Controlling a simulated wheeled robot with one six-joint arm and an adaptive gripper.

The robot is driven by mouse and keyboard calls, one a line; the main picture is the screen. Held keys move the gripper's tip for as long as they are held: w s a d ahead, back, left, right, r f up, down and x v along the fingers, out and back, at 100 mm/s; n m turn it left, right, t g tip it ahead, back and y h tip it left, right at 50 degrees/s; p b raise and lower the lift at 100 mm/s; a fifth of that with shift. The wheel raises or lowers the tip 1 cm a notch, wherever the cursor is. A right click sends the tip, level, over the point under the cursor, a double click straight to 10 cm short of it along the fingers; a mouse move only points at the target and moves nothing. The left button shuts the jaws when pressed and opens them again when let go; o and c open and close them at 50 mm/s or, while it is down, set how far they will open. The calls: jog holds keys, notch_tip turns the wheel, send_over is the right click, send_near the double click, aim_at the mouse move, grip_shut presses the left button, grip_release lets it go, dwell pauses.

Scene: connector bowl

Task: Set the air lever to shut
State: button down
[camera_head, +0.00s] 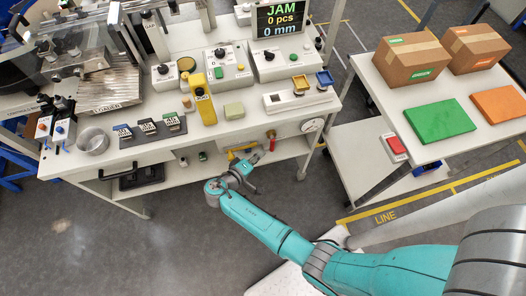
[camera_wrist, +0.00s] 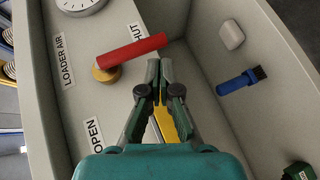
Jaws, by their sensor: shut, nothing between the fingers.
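The air lever is a red handle (camera_wrist: 133,50) on a brass pivot (camera_wrist: 105,71), on the panel marked LOADER AIR (camera_wrist: 67,60). In the wrist view it points up and right, its outer end beside the SHUT label (camera_wrist: 136,33), which it partly covers. The OPEN label (camera_wrist: 93,134) lies on the lower left. The lever shows small and red in the head view (camera_head: 271,135). My gripper (camera_wrist: 159,64) is shut and empty, its tips just below the lever's outer end. I cannot tell whether they touch it. It also shows below the bench front (camera_head: 257,156).
A round gauge (camera_wrist: 80,3) is beside the lever. A blue brush (camera_wrist: 238,82) and a white rounded item (camera_wrist: 231,35) lie past the panel to the right. A yellow bar (camera_wrist: 165,122) shows behind my fingers. A side table (camera_head: 455,95) with boxes stands at right.

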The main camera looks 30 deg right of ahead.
jog(key=v, duration=0.9)
jog(key=shift+a, duration=0.15)
jog(key=s+d+f+n+t+y, duration=0.1)
jog(key=s+d+f+n+y, duration=0.25)
jog(key=s+d+f, duration=0.35)
jog(key=s+f+t+y, duration=0.2)
jog(key=s+y, duration=0.4)
jog(key=s, duration=0.6)
jog(key=s+a+r+m+t+y, duration=0.1)
jog(key=s+r, duration=0.3)
jog(key=r, duration=0.6)
jog(key=s+a+r+m+t+y, duration=0.1)
jog(key=s+r+t, duration=0.3)
jog(key=r, duration=0.7)
jog(key=s+a+r+m+t+y, duration=0.1)
jog(key=s+r, duration=0.4)
jog(key=r, duration=0.5)
jog(key=shift+a+r+m+t+y, duration=0.3)
jog(key=shift+m+t+y, duration=0.25)
jog(key=shift+m+t, duration=0.25)
